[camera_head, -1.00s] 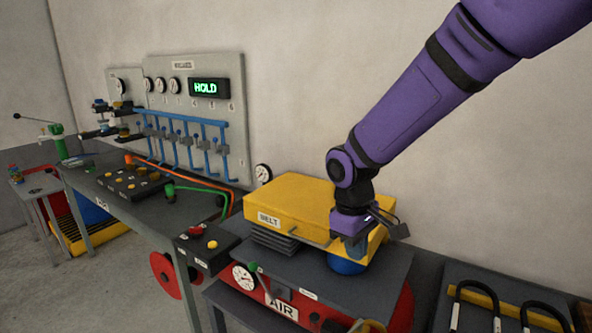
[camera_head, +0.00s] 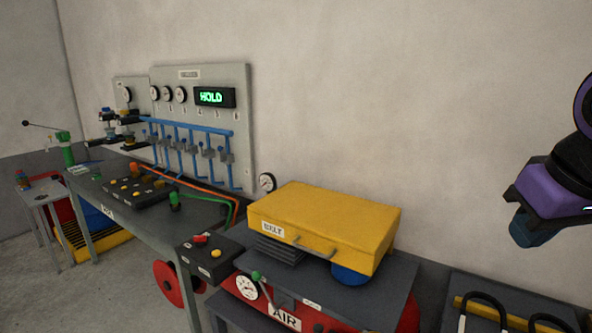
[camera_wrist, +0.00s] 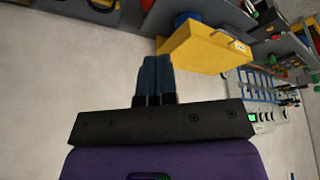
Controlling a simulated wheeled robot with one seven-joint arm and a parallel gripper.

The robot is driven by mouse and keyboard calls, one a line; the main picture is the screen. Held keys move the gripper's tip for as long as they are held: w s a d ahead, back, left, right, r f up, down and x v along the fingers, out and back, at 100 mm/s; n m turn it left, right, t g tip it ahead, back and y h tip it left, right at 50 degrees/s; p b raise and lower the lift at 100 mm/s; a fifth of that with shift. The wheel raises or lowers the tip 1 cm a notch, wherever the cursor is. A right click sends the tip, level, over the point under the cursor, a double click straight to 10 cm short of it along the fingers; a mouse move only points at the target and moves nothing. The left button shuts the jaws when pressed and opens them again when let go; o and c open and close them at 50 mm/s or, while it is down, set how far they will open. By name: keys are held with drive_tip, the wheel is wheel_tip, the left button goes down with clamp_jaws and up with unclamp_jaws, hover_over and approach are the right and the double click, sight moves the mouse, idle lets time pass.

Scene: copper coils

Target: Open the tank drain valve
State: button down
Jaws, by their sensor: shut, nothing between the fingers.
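The red tank with the AIR label (camera_head: 285,317) lies under a dark grey top at the bottom centre of the head view. A round white gauge (camera_head: 247,288) and a small green knob (camera_head: 256,276) are at its front left. I cannot tell which part is the drain valve; the tank's underside is out of view. My gripper (camera_head: 522,238) is at the right edge of the head view, in the air, well right of the tank and above its top. In the wrist view its two blue fingers (camera_wrist: 155,78) are together and empty.
A yellow BELT box (camera_head: 325,225) stands above the tank top, with a blue round part under it. A black button box (camera_head: 210,255) is to its left. A gauge panel (camera_head: 205,120) reads HOLD. Dark hoops (camera_head: 485,312) stand at the lower right. Space around my gripper is clear.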

drive_tip(key=shift+s+d+r+m+t, duration=0.15)
drive_tip(key=shift+s+d+m, duration=0.1)
drive_tip(key=shift+s, duration=0.35)
drive_tip(key=shift+s+d+r+m+t, duration=0.1)
drive_tip(key=shift+s+d+m+t, duration=0.1)
drive_tip(key=shift+s, duration=0.35)
drive_tip(key=c, duration=1.6)
unclamp_jaws()
drive_tip(key=shift+s, duration=0.2)
drive_tip(key=o, duration=0.4)
drive_tip(key=shift+s+d, duration=0.1)
drive_tip(key=w+a+f+m+g, duration=0.25)
drive_tip(key=w+a+f, duration=0.2)
drive_tip(key=w, duration=0.25)
drive_tip(key=w+a+f+m+g, duration=0.2)
drive_tip(key=w+a+f+m, duration=0.15)
drive_tip(key=w+f, duration=0.2)
drive_tip(key=w+a+f+m+g+h, duration=0.1)
drive_tip(key=w+a+f+m, duration=0.15)
drive_tip(key=a+f, duration=0.4)
drive_tip(key=w+a+f+m+g, duration=0.1)
drive_tip(key=w+a+f, duration=0.25)
drive_tip(key=f, duration=0.85)
drive_tip(key=s+f, duration=0.1)
drive_tip(key=f, duration=0.3)
drive_tip(key=s+f, duration=0.1)
drive_tip(key=f, duration=0.2)
drive_tip(key=shift+d+f, duration=0.15)
drive_tip(key=shift+d, duration=0.1)
clamp_jaws()
